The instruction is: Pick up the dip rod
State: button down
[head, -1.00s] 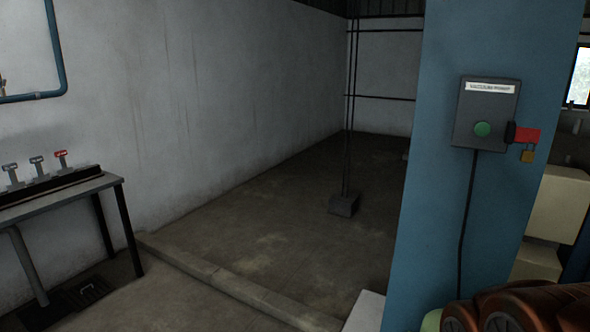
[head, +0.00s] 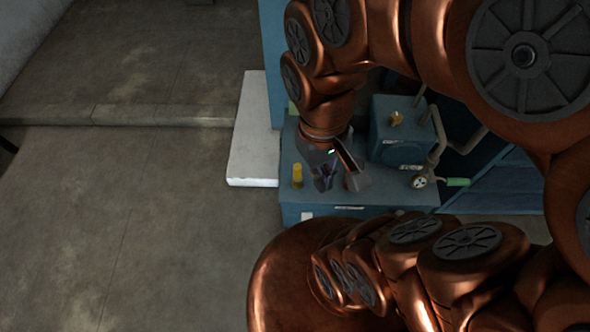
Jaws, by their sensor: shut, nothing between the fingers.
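My gripper (head: 340,184) points down over the top of a blue cabinet-like unit (head: 300,212), in the right half of the head view. It is shut and empty. A small upright yellow piece (head: 297,174) stands on the unit's top, just left of my gripper and apart from it. I cannot tell whether this yellow piece is the dip rod's handle. No other dip rod can be made out, and my arm hides part of the unit.
A blue box with a brass fitting (head: 397,118), pipes, a round gauge (head: 418,181) and a green-handled lever (head: 457,182) stand right of my gripper. A white block (head: 252,140) adjoins the unit on the left. The concrete floor (head: 120,220) at left is clear.

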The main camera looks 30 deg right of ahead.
aim_at(297, 176)
jog(key=u, duration=0.55)
jog(key=k, duration=0.6)
jog(key=u, duration=1.05)
jog(key=k, duration=0.5)
jog(key=u, duration=0.3)
